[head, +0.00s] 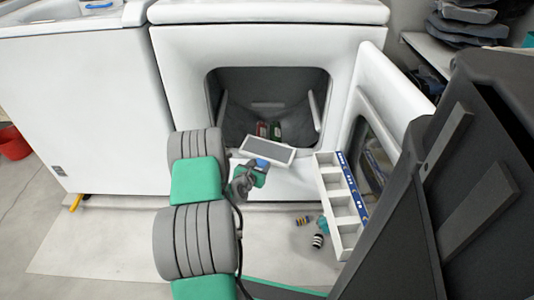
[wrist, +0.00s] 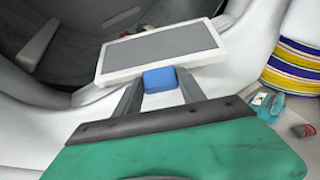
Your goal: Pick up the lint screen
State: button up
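The lint screen (head: 268,149) is a flat white frame with a grey mesh panel and a blue tab. In the head view it is slightly tilted before the lower edge of the white machine's opening. In the wrist view the lint screen (wrist: 160,48) lies straight ahead of my gripper (wrist: 160,80). The two dark fingers are on either side of the blue tab and look closed against it. In the head view my gripper (head: 259,166) is at the screen's near edge. Whether the screen's underside touches the machine is hidden.
The white machine's round-cornered opening (head: 235,100) holds dark, red and green items. Its open door (head: 385,110) is at the right. A white divided box (head: 326,192) stands beside my arm. Small striped items (head: 318,241) lie on the floor. A white chest (head: 85,110) is left.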

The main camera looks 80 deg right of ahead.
jog(key=c, duration=0.9)
grip_shut()
jog(key=shift+r, duration=0.1)
